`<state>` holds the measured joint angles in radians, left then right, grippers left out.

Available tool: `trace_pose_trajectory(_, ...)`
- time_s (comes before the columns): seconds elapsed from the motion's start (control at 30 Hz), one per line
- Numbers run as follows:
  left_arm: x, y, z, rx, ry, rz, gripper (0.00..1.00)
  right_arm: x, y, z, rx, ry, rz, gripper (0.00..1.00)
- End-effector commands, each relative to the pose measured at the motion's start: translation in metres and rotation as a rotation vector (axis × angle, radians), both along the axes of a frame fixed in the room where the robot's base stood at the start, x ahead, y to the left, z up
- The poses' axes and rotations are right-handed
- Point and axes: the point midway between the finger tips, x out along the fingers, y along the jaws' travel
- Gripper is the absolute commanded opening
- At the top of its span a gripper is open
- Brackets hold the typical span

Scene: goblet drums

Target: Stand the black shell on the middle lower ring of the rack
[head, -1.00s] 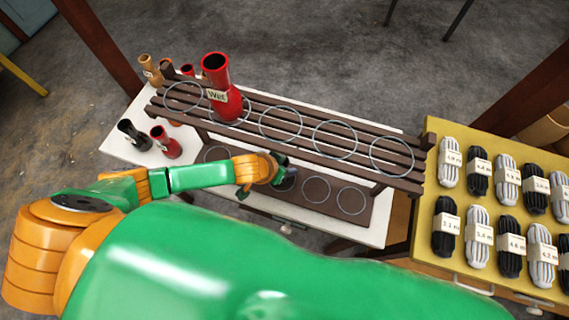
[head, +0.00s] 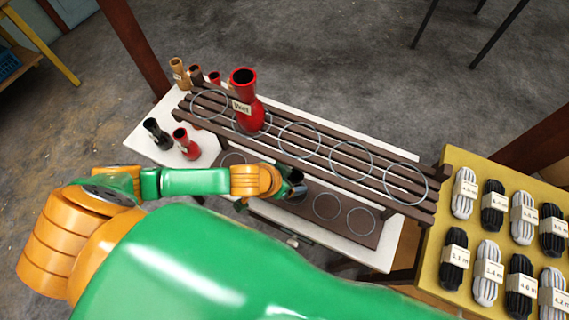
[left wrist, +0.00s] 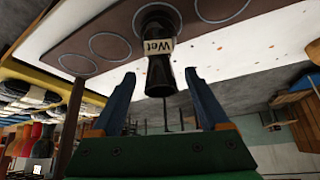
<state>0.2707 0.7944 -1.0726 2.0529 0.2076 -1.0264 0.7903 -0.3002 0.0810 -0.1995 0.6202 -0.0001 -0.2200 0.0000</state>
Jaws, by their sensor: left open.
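The black shell (left wrist: 158,50) with a "Wet" label stands on the brown lower board of the rack, over a ring with two bare rings on one side and another bare ring on the other. In the head view only a dark part of it (head: 297,178) shows beside my gripper. My left gripper (left wrist: 160,78) is open. Its two fingers are on either side of the shell's mouth end, with a gap on each side. My right gripper is not in view.
The rack's slatted upper shelf (head: 321,152) overhangs the lower board, with a red shell (head: 246,103) on one ring. Bare lower rings (head: 327,206) lie to the right. Small shells, including a black one (head: 157,134), stand on the white bench (head: 140,148). A yellow table (head: 433,240) holds rope bundles.

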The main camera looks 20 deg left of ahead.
Motion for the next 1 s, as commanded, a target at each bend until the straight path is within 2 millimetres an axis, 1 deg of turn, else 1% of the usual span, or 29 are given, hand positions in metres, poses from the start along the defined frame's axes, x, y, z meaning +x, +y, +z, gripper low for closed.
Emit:
trace_pose_trajectory(0.03,-0.006,0.003,0.012,0.0,0.0,0.0,0.78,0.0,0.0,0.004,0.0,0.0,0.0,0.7)
trace_pose_trajectory(0.1,-0.014,0.006,0.025,0.0,0.0,-0.001,0.78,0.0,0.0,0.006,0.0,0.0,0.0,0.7)
trace_pose_trajectory(0.2,-0.022,0.01,0.038,0.0,0.0,0.0,0.78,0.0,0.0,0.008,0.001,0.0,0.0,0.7)
trace_pose_trajectory(0.3,-0.026,0.012,0.046,0.0,-0.001,0.001,0.78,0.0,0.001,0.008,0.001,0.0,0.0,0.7)
trace_pose_trajectory(0.47,-0.029,0.013,0.05,0.001,0.001,0.001,0.78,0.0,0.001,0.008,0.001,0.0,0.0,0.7)
trace_pose_trajectory(1.0,-0.029,0.013,0.049,0.0,0.0,0.001,0.78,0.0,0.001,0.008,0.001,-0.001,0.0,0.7)
